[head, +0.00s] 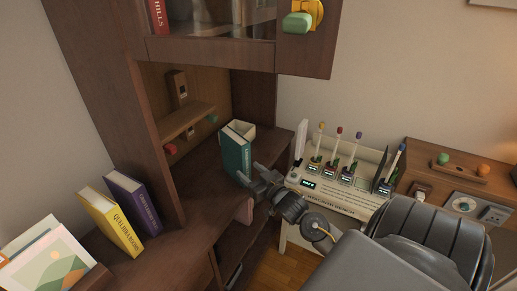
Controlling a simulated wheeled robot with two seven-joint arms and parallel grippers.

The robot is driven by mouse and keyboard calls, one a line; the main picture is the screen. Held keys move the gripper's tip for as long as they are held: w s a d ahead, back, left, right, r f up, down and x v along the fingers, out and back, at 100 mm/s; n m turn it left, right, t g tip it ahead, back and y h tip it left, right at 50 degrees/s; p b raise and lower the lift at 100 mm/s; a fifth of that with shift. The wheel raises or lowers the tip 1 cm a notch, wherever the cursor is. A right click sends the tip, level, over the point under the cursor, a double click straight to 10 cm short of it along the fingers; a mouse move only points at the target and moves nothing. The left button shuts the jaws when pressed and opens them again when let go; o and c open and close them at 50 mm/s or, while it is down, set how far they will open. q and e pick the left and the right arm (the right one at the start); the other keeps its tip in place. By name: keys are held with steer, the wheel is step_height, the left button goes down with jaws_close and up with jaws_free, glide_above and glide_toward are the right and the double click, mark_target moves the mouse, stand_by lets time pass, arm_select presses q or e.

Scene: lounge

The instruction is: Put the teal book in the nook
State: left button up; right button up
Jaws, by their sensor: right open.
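The teal book (236,156) stands upright on the brown desk surface, at the right end of the wooden cabinet. A pale cream, open-topped piece (243,129) shows just behind its top. The cabinet has an open recess (213,88) with a small shelf, left of and behind the book; I take this as the nook. My right gripper (254,177) is open, with its fingers at the lower right side of the teal book. I cannot tell if they touch it. My left gripper is not in view.
A yellow book (112,222) and a purple book (135,203) stand at the left on the desk. A glass-doored cabinet (215,50) hangs above the recess. A cream rack with several coloured-topped sticks (337,190) stands right of my gripper. A wooden sideboard (425,155) is farther right.

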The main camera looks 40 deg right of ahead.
steer(key=s, duration=0.2)
steer(key=s+p, duration=0.1)
steer(key=s, duration=0.1)
steer(key=shift+s+a, duration=0.2)
steer(key=shift+s, duration=0.15)
steer(key=shift+f, duration=0.1)
steer(key=s+a+f+g, duration=0.1)
steer(key=s+f+g, duration=0.25)
steer(key=f, duration=0.85)
steer(key=s+a+f+g, duration=0.2)
steer(key=s+f, duration=0.2)
steer(key=f, duration=0.7)
steer(key=s+a+f+g, duration=0.1)
steer(key=s+f+g, duration=0.2)
steer(key=f, duration=0.9)
steer(key=s+a+f+n+g, duration=0.1)
steer(key=s+a+f, duration=0.3)
steer(key=s, duration=0.6)
steer(key=s+a+f+n+g+y, duration=0.1)
steer(key=s+a+f+g, duration=0.3)
steer(key=s+f, duration=0.4)
steer(key=s+a+f+n+g, duration=0.1)
steer(key=s+a+f+g, duration=0.2)
steer(key=s+f, duration=0.4)
steer(key=s+a, duration=0.1)
steer(key=s, duration=0.4)
steer(key=shift+s+n+y, duration=0.15)
steer(key=shift+n+y, duration=0.15)
steer(key=shift+y, duration=0.1)
